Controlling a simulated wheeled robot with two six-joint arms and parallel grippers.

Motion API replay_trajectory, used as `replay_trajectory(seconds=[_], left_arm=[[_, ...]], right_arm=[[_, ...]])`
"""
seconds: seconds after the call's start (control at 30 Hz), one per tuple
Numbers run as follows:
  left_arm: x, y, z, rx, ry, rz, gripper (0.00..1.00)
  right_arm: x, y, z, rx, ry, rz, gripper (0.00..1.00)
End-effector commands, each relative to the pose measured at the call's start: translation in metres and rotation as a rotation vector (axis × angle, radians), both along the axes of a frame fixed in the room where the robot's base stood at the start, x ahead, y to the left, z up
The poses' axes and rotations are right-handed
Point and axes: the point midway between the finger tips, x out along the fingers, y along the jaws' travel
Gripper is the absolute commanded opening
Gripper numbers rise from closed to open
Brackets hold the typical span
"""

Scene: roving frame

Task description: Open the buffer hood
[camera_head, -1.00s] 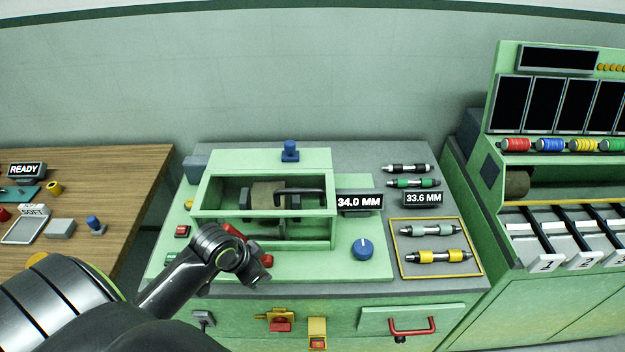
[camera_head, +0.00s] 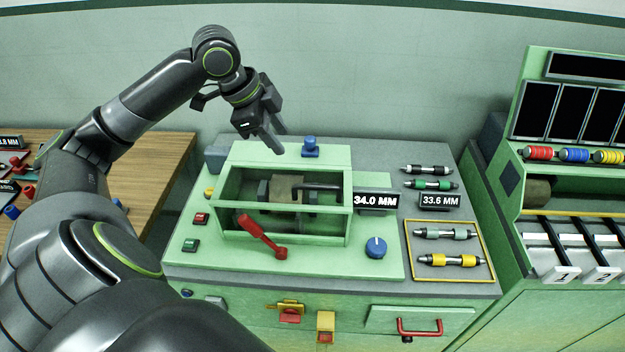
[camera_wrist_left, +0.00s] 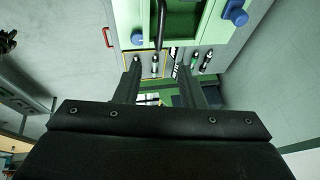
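The buffer hood (camera_head: 229,203) is a green-framed, see-through box on the green machine. It looks shut over a brown roller (camera_head: 286,187) and dark parts. Its black bar handle (camera_head: 320,187) lies across the top right; a black bar, probably this handle, shows at the top of the left wrist view (camera_wrist_left: 160,22). My left gripper (camera_head: 274,140) is above the hood's back edge, apart from it, pointing down and right. In the left wrist view its two fingers (camera_wrist_left: 160,82) are spread with nothing between them. My right gripper is not in view.
A blue knob (camera_head: 310,148) stands behind the hood. A red lever (camera_head: 263,237) is at its front, and a blue dial (camera_head: 375,247) at front right. A display (camera_head: 375,201) reads 34.0 MM. A yellow-edged tray (camera_head: 450,275) holds rollers at right.

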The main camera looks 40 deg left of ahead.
Motion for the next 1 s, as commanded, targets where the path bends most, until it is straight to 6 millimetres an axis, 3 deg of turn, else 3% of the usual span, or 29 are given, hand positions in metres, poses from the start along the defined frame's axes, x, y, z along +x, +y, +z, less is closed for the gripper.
replay_trajectory(seconds=[0.37,1.0], left_arm=[[0.015,-0.011,-0.037,-0.008,0.002,0.002,0.36],[0.047,-0.032,-0.121,-0.007,0.003,0.003,0.36]], right_arm=[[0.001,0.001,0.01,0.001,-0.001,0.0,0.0],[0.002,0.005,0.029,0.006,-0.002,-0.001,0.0]])
